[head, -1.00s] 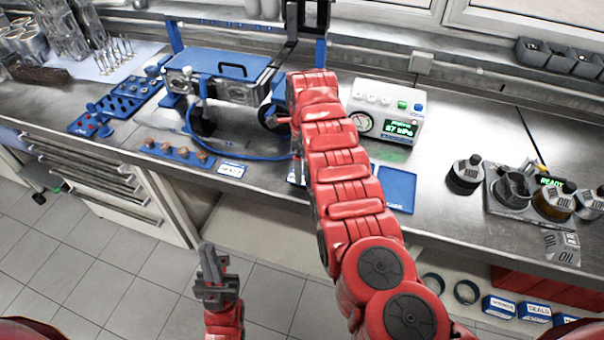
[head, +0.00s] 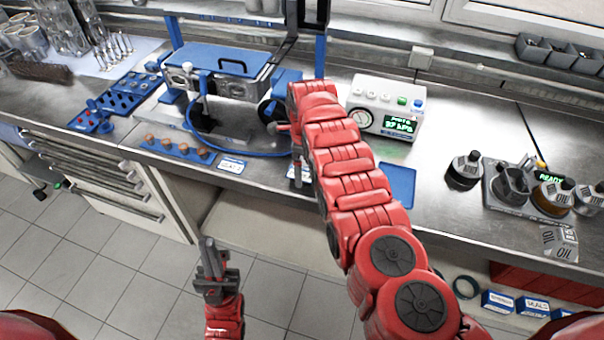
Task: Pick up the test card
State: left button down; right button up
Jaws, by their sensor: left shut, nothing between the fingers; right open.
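Two small white-and-blue cards lie near the front edge of the bench. One card (head: 232,166) lies in full view to the right of the blue strip with copper-coloured knobs. The other card (head: 290,170) is mostly hidden behind my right gripper and arm. The print is too small to tell which is the test card. My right gripper (head: 297,172) is mostly hidden by its own red arm; a grey finger shows, pointing down at the partly hidden card. I cannot tell if it touches. My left gripper (head: 210,262) is shut and empty, in front of the bench above the floor.
A blue-topped fixture (head: 225,62) with a blue hose stands behind the cards. A gauge box (head: 385,107) with a lit display stands right of my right arm, and a blue mat (head: 398,183) lies in front of it. Bottles (head: 464,170) stand further right.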

jog(key=shift+f, duration=0.1)
dwell(0.3)
jog(key=c, duration=1.3)
jog(key=shift+c, duration=0.2)
